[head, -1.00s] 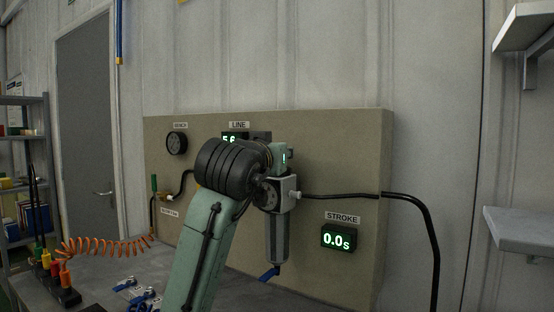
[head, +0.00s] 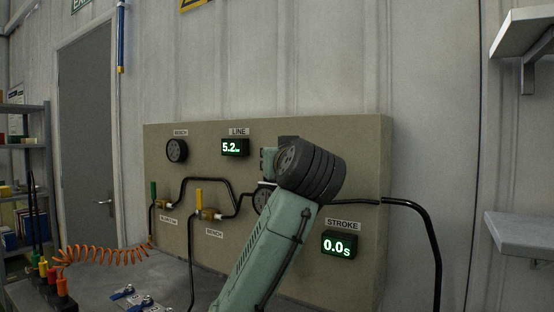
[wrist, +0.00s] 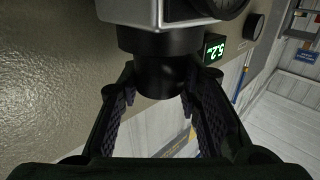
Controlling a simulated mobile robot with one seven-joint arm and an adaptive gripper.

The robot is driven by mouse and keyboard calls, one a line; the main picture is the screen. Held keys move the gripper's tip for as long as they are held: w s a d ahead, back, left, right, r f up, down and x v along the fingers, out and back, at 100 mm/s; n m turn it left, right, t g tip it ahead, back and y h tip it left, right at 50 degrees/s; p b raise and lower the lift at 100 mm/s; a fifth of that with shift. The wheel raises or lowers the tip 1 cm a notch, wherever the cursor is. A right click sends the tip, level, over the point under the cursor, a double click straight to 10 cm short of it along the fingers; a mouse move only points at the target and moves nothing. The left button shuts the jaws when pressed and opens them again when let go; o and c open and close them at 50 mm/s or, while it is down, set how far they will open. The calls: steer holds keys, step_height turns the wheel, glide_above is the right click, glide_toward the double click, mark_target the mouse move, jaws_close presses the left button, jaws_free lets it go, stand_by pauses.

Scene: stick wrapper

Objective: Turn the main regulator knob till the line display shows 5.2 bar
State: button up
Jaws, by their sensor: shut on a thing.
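The line display (head: 235,147) is lit green and reads 5.2 on the panel in the head view. It also shows at the right of the wrist view (wrist: 214,48), turned on its side. The main regulator knob (wrist: 160,72) is a black cylinder under a grey regulator body (wrist: 165,10) in the wrist view. My gripper (wrist: 160,88) has a finger on each side of the knob and is shut on it. In the head view my arm covers the knob, my fingers and most of the regulator; part of its round gauge (head: 263,199) shows left of the arm.
The panel (head: 360,150) carries a bench gauge (head: 177,151), a stroke display (head: 341,244) reading 0.0 s, and valves with green (head: 153,189) and yellow (head: 199,197) handles. Black hoses cross the panel. An orange coiled hose (head: 105,252) lies on the bench.

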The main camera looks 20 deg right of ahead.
steer(key=o, duration=1.2)
steer(key=s, duration=0.4)
steer(key=s+a, duration=0.1)
steer(key=s, duration=0.3)
steer(key=s+a, duration=0.1)
steer(key=s, duration=0.3)
